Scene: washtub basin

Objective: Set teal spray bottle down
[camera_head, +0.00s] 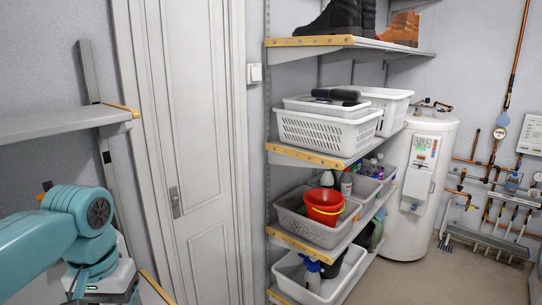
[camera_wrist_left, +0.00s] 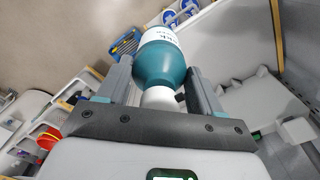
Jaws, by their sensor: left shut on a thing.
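The teal spray bottle (camera_wrist_left: 162,68) is in the left wrist view, with a teal rounded body, a white label band and a white part near the palm. My left gripper (camera_wrist_left: 160,76) is shut on it, one dark finger on each side. The bottle's far end points away from the palm. In the head view my left arm comes in at the lower left; its fingers and the held bottle do not show there. My right gripper is in neither view.
A grey shelf (camera_head: 60,124) is at the left, beside a white door (camera_head: 186,140). Right of it, shelves hold white baskets (camera_head: 325,130), a grey bin with a red bucket (camera_head: 324,205), and a lower bin with a blue-and-white spray bottle (camera_head: 312,273). A white boiler (camera_head: 415,190) stands behind.

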